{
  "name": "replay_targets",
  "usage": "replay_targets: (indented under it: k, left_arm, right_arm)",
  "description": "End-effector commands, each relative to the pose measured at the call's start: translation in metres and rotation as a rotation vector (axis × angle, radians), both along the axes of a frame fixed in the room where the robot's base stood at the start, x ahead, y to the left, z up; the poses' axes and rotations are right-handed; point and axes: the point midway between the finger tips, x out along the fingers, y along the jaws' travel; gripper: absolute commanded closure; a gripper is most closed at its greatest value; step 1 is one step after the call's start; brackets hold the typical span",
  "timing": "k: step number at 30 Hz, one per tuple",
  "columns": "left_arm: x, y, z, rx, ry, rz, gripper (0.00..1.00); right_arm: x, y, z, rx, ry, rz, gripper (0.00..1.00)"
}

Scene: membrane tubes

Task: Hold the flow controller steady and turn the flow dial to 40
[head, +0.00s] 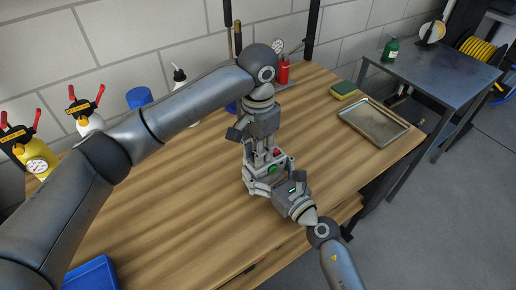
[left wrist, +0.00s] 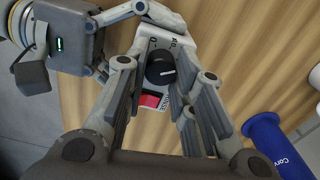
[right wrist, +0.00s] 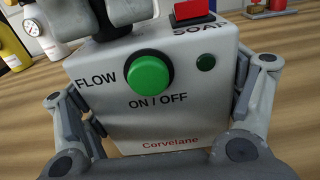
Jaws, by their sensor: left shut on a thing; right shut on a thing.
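The flow controller (right wrist: 190,110) is a light box with a green ON/OFF button (right wrist: 149,74) and a red switch (right wrist: 188,9). It stands on the wooden table; in the head view it is partly hidden between my grippers. My right gripper (head: 268,184) is shut on the box's two sides from the front. The black flow dial (left wrist: 160,72) is on the box's top, its white pointer mark toward the right in the left wrist view. My left gripper (left wrist: 166,85) points down from above, its fingers on either side of the dial and shut on it. The dial's setting is not readable.
A metal tray (head: 374,121) and a sponge (head: 345,90) lie at the table's right. Bottles, including a yellow one with a gauge (head: 38,160), and a blue cylinder (head: 139,97) stand along the wall. A blue bin (head: 92,275) is at the near left. Bare wood lies left of the controller.

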Motion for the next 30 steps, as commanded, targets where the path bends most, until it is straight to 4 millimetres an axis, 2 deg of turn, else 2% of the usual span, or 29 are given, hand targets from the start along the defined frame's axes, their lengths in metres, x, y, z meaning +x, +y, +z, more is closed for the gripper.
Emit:
replay_targets:
  k: [30]
  left_arm:
    - [-0.0006, 0.0011, 0.0012, 0.003, -0.001, -0.964, 1.0]
  right_arm:
    - [0.0005, -0.0022, -0.002, -0.002, 0.004, -0.005, 0.48]
